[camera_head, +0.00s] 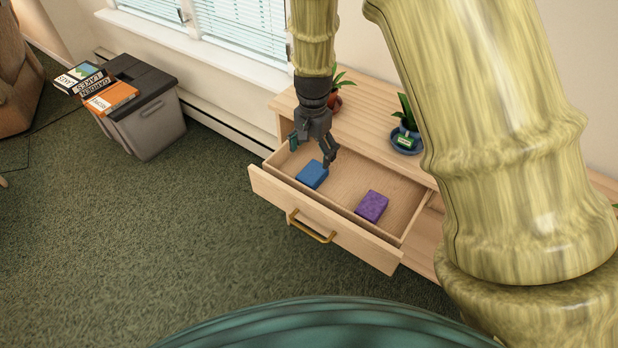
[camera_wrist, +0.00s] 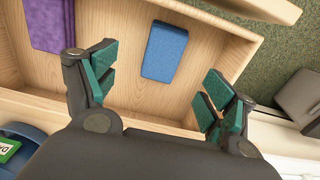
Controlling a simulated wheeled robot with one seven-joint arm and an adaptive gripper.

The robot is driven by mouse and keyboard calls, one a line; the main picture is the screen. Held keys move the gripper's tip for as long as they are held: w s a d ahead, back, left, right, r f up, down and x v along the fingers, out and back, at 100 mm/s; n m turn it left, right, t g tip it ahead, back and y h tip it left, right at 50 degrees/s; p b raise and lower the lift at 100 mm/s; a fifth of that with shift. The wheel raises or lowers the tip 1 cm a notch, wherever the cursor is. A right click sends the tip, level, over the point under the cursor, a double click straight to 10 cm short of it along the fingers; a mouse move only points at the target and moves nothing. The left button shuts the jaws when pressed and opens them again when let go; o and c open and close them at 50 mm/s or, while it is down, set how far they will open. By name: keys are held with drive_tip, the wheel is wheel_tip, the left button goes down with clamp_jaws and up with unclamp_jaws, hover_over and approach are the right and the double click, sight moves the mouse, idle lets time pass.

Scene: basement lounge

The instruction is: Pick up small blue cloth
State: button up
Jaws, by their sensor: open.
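A small blue folded cloth (camera_head: 312,174) lies flat in the open wooden drawer (camera_head: 345,226), towards its left side. It also shows in the wrist view (camera_wrist: 165,52), a little beyond and between my spread fingertips. My gripper (camera_head: 312,150) hangs over the left part of the drawer, open and empty, with its fingers apart. In the wrist view my gripper's green-padded fingers (camera_wrist: 158,90) stand on either side, not touching the blue cloth. I cannot tell the exact height of the fingertips above it.
A purple folded cloth (camera_head: 372,206) lies in the same drawer, to the right. The drawer walls stand close around my gripper. Potted plants, one in a blue pot (camera_head: 406,140), stand on the dresser top. A grey bin (camera_head: 148,112) with books is at the left on green carpet.

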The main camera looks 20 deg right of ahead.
drive_tip(key=shift+w+a+f, duration=0.1)
drive_tip(key=shift+w+f, duration=0.1)
drive_tip(key=shift+f, duration=0.1)
hover_over(310, 174)
wheel_tip(310, 174, down, 4)
drive_tip(key=shift+f, duration=0.1)
drive_tip(key=shift+f+p, duration=0.6)
drive_tip(key=shift+f, duration=2.3)
drive_tip(key=c, duration=1.1)
